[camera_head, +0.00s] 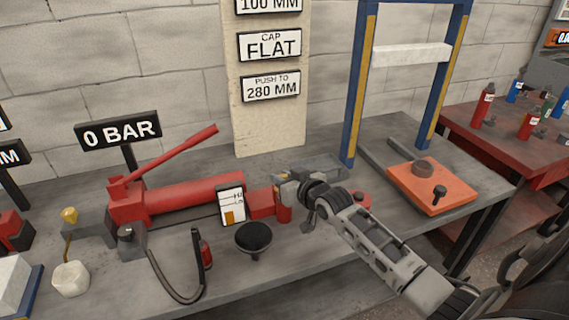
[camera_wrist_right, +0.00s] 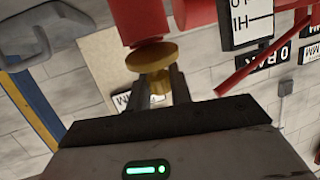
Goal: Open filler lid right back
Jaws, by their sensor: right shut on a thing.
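A red hand pump (camera_head: 195,193) with a long red handle (camera_head: 175,155) lies on the grey bench. A brass-yellow lid (camera_wrist_right: 152,56) with a small knob shows in the right wrist view, against a red cylindrical part (camera_wrist_right: 137,18). My right gripper (camera_wrist_right: 158,88) is shut on the lid's knob, one finger on each side. In the head view my right gripper (camera_head: 284,180) is at the right end of the pump, and the lid is hidden there. I cannot tell how far the lid is open. My left gripper is not in view.
A black funnel (camera_head: 253,238) and a small red bottle (camera_head: 206,252) stand in front of the pump. A gauge sign (camera_head: 127,132) reads 0 BAR. A blue press frame (camera_head: 362,80) and an orange plate (camera_head: 432,185) are to the right. The front middle of the bench is mostly clear.

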